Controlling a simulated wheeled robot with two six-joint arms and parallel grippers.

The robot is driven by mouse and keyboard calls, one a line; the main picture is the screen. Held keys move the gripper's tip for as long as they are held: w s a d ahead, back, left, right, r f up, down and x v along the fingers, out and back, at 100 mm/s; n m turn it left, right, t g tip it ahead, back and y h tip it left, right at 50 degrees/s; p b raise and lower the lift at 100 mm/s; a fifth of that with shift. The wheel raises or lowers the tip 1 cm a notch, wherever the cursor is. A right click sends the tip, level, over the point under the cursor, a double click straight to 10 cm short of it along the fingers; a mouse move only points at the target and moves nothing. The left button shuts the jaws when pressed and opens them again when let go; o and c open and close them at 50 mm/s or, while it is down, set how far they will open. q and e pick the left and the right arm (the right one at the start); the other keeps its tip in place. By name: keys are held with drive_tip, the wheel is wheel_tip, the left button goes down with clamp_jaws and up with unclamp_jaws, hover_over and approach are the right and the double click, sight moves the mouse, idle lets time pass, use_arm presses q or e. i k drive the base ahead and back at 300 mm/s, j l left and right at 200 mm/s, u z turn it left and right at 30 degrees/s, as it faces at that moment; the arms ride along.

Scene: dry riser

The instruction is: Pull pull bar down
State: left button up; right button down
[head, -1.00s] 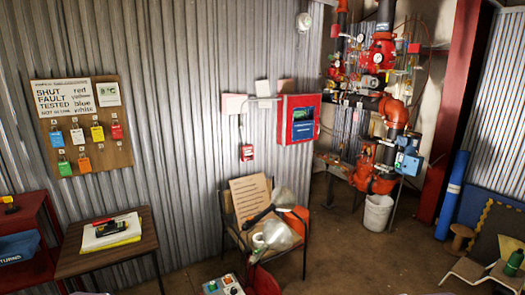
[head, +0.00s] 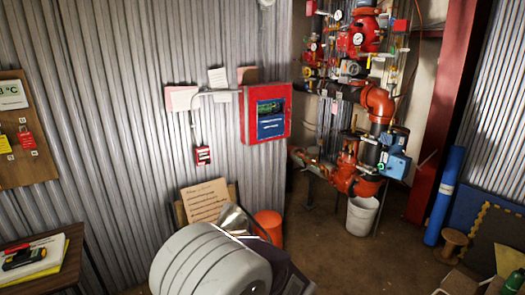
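A small red pull station (head: 203,155) with a white front label is mounted on the corrugated wall, left of the middle of the head view. A thin conduit runs up from it. Its bar is too small to make out, so I cannot tell its position. A large grey ribbed part, seemingly mine, fills the bottom centre, with a silvery shape and a dark part beside it. It is below the pull station in the picture and does not cover it. I cannot make out the fingertips of either gripper.
A red cabinet (head: 266,113) hangs right of the pull station. A paper-covered board (head: 205,201) stands below it, beside an orange bin (head: 268,227). Red pipework (head: 380,103) and a white bucket (head: 362,215) are at the right. A small table (head: 60,262) is at lower left.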

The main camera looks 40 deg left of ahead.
sight(205, 155)
drive_tip(key=i+l+u, duration=0.15)
drive_tip(key=i, duration=0.3)
drive_tip(key=i+l+u, duration=0.15)
drive_tip(key=i, duration=0.3)
drive_tip(key=i+l+u, duration=0.1)
drive_tip(key=i, duration=0.35)
drive_tip(key=i+j+u, duration=0.15)
drive_tip(key=u, duration=0.3)
drive_tip(key=i+u, duration=0.3)
drive_tip(key=u, duration=0.15)
drive_tip(key=i+u, duration=0.25)
drive_tip(key=u, duration=0.25)
drive_tip(key=i+u, duration=0.2)
drive_tip(key=u, duration=0.25)
drive_tip(key=i+l+u, duration=0.2)
drive_tip(key=u, duration=0.25)
drive_tip(key=i+l+u, duration=0.15)
drive_tip(key=l+u, duration=0.15)
drive_tip(key=u, duration=0.15)
